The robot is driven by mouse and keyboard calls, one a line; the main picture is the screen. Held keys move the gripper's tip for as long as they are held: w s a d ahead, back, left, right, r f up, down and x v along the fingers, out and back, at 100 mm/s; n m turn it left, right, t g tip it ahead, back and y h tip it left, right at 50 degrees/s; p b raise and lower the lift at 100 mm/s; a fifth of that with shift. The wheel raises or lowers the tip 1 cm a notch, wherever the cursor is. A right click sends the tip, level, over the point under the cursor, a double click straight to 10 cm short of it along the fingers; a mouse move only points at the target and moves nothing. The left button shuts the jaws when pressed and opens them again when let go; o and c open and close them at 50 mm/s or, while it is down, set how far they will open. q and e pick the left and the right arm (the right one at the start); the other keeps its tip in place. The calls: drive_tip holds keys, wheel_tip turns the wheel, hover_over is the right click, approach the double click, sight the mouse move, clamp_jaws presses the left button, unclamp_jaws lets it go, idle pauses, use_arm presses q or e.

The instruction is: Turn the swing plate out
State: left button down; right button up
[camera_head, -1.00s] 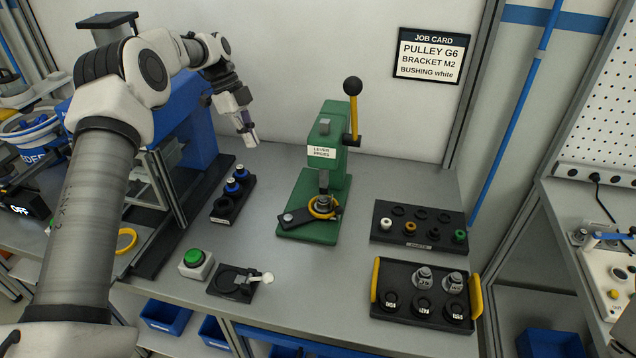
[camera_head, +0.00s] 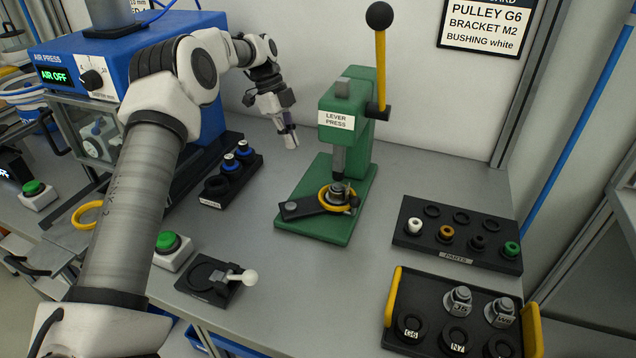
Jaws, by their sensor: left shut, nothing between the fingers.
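The green lever press (camera_head: 354,95) stands at the middle of the bench, its yellow lever (camera_head: 380,70) upright with a black knob. The dark swing plate (camera_head: 304,207) lies low across the green base, with a grey round spot at its left end. Its right end is under the ram, where a metal part (camera_head: 338,189) sits inside a yellow ring (camera_head: 326,204). My left gripper (camera_head: 290,140) is shut and empty, pointing down in the air to the left of the press, apart from the plate. My right gripper is not in view.
A black parts rack (camera_head: 456,257) and a yellow-handled tray (camera_head: 392,323) are at right. A small fixture with a white-knobbed lever (camera_head: 236,278) and a green button (camera_head: 168,242) are in front at left. A rack with blue-topped pieces (camera_head: 211,202) lies left of the press.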

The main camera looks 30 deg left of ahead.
sight(317, 190)
use_arm(q)
drive_tip(key=p+x, duration=0.1)
drive_tip(key=x, duration=0.9)
drive_tip(key=shift+w+f, duration=0.15)
drive_tip(key=shift+f, duration=0.15)
drive_tip(key=d+p, duration=0.1)
drive_tip(key=d, duration=0.3)
drive_tip(key=shift+r, duration=0.15)
